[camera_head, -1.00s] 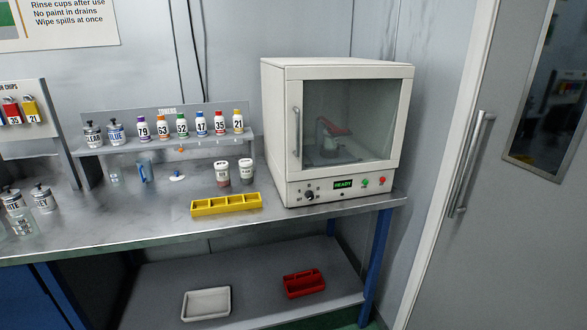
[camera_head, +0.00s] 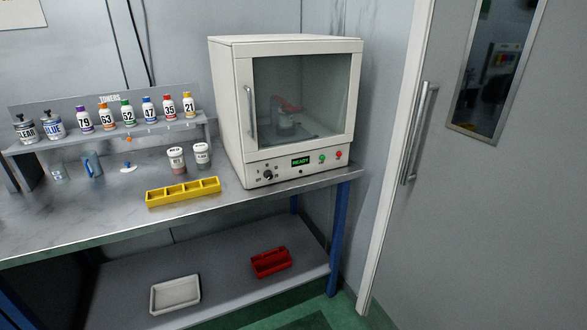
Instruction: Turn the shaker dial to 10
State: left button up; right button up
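The shaker (camera_head: 228,104) is a white cabinet with a glass door (camera_head: 300,98), standing at the right end of the metal bench. Its door is closed, and a red clamp-like part shows dimly inside. The dial (camera_head: 268,175) is a small dark knob at the lower left of the front panel. The marks around it are too small to read surely. A green display (camera_head: 300,161) reads READY, with a green button (camera_head: 322,158) and a red button (camera_head: 338,155) to its right. Neither of my grippers is in view.
A yellow tray (camera_head: 183,202) and two lidded cups (camera_head: 176,160) stand on the bench left of the shaker. Toner bottles line a shelf behind. A white tray (camera_head: 152,300) and red caddy (camera_head: 271,272) sit on the lower shelf. A grey door (camera_head: 470,220) is at right.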

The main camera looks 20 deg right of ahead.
aim_at(268, 174)
jog(key=u, duration=1.1)
jog(key=i, duration=0.15)
jog(key=z, duration=2.65)
jog(key=i, duration=0.45)
jog(key=z, duration=1.75)
jog(key=i, duration=0.7)
jog(key=u, duration=0.15)
